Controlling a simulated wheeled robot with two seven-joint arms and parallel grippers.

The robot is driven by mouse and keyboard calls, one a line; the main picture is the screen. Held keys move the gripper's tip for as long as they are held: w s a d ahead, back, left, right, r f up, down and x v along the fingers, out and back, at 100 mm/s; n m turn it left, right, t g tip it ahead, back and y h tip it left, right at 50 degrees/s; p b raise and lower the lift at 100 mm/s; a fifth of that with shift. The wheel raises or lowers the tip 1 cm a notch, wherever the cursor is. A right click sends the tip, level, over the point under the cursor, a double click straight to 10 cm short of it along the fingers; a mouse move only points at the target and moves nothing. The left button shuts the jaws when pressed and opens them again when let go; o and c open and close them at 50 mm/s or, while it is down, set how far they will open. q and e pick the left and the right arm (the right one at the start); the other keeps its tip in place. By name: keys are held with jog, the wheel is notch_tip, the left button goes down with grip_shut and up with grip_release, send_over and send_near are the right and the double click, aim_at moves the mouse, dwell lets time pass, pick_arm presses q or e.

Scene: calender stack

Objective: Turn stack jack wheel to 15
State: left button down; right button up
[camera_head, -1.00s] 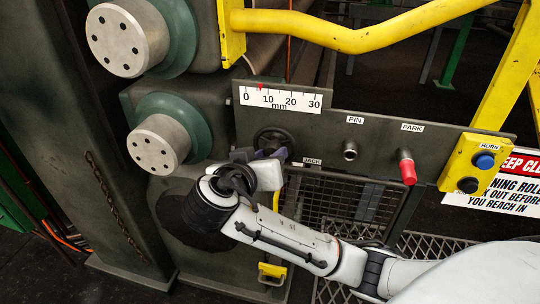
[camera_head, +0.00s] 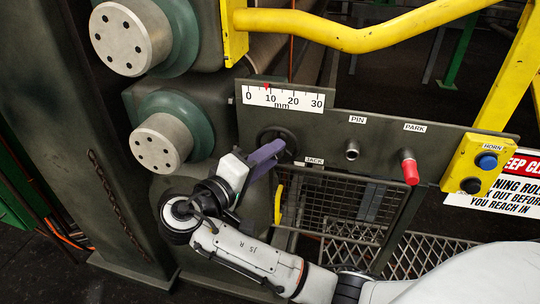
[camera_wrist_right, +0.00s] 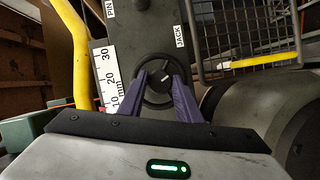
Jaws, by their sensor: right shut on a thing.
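The dark round jack wheel (camera_head: 266,135) is on the grey panel under the scale, left of the JACK label. In the right wrist view the wheel (camera_wrist_right: 158,55) faces me, with a hub and a small white mark. My right gripper (camera_head: 281,146) has its purple fingers at the wheel and is shut on it. In the wrist view the fingers (camera_wrist_right: 159,72) lie on opposite sides of the hub, partly covering the rim. The white scale (camera_head: 297,103) is marked 0 to 30 mm. Its red pointer (camera_head: 266,86) stands a little short of 10. My left gripper is out of view.
The PIN knob (camera_head: 352,150), red-tipped PARK handle (camera_head: 410,170) and yellow HORN box (camera_head: 476,163) are to the right. A yellow rail (camera_head: 360,38) crosses above. Flanged roll ends (camera_head: 160,143) stand left. A mesh guard (camera_head: 335,195) lies below the panel.

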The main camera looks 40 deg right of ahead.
jog(key=m+t+y, duration=0.2)
jog(key=m+t, duration=0.2)
jog(key=m, duration=0.5)
jog(key=m+t+y, duration=0.2)
jog(key=m+t, duration=0.2)
jog(key=m, duration=0.6)
jog(key=m+t+y, duration=0.2)
jog(key=m+t, duration=0.2)
jog(key=m, duration=0.5)
jog(key=shift+s+d+f, duration=0.2)
jog(key=shift+s+d, duration=0.2)
jog(key=shift+d+r+n+g+y, duration=0.15)
jog(key=shift+n+g+y, duration=0.2)
jog(key=shift+n, duration=0.7)
jog(key=shift+r+n+g+y, duration=0.15)
jog(key=shift+n+g+y, duration=0.15)
jog(key=shift+n, duration=0.75)
jog(key=shift+a+n+g, duration=0.1)
jog(key=shift+n+g, duration=0.8)
jog(key=shift+n, duration=0.9)
jog(key=shift+a+n+g, duration=0.1)
jog(key=shift+n+g, duration=0.75)
jog(key=shift+n, duration=0.95)
